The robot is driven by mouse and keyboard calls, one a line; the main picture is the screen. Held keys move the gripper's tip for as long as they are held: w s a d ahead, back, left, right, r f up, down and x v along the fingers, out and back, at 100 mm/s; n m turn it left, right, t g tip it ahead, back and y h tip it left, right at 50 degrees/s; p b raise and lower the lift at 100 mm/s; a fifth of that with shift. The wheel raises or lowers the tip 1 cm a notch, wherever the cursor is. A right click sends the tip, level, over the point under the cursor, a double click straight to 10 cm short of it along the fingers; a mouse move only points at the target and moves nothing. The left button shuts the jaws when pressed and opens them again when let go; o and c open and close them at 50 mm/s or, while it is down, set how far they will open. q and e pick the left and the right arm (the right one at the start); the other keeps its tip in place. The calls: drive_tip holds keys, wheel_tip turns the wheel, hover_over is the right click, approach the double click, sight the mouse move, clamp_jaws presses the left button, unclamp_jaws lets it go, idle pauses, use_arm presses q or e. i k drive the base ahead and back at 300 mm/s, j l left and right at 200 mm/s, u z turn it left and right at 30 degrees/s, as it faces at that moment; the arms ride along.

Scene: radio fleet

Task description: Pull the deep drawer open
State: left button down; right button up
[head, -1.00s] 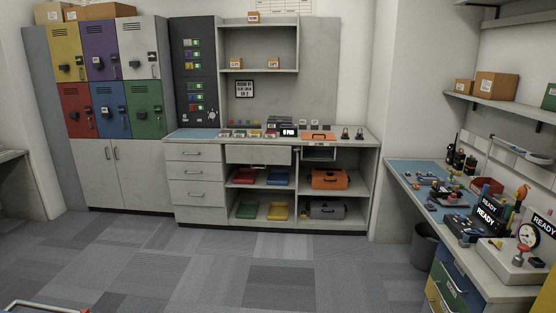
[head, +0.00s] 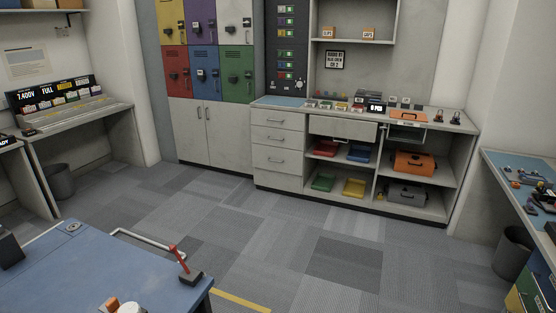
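The grey cabinet stands against the back wall. Each has a bar handle, and all three look shut. A wider drawer front (head: 343,128) sits under the counter to their right; I cannot tell whether it stands slightly out. No label shows which one is the deep drawer. Neither of my grippers is in view.
A blue-topped table (head: 120,265) with a red lever (head: 180,260) and a metal rail (head: 150,241) fills the lower left. Open carpet (head: 250,220) lies between it and the cabinet. A bin (head: 512,252) stands at the right, beside a workbench (head: 505,170).

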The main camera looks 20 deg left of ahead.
sight(273, 158)
drive_tip(key=i+l, duration=0.1)
drive_tip(key=i, duration=0.5)
drive_tip(key=i+l, duration=0.1)
drive_tip(key=i, duration=0.45)
drive_tip(key=i+u, duration=0.1)
drive_tip(key=i, duration=0.5)
drive_tip(key=i+l, duration=0.2)
drive_tip(key=i, duration=0.4)
drive_tip(key=i+j+u, duration=0.25)
drive_tip(key=i+u, duration=0.75)
drive_tip(key=i, duration=0.25)
drive_tip(key=i+l+u, duration=0.3)
drive_tip(key=i+u, duration=0.2)
drive_tip(key=i+j+z, duration=0.1)
drive_tip(key=i, duration=0.35)
drive_tip(key=i+j+z, duration=0.1)
drive_tip(key=i, duration=0.35)
drive_tip(key=i+j+z, duration=0.1)
drive_tip(key=i, duration=0.4)
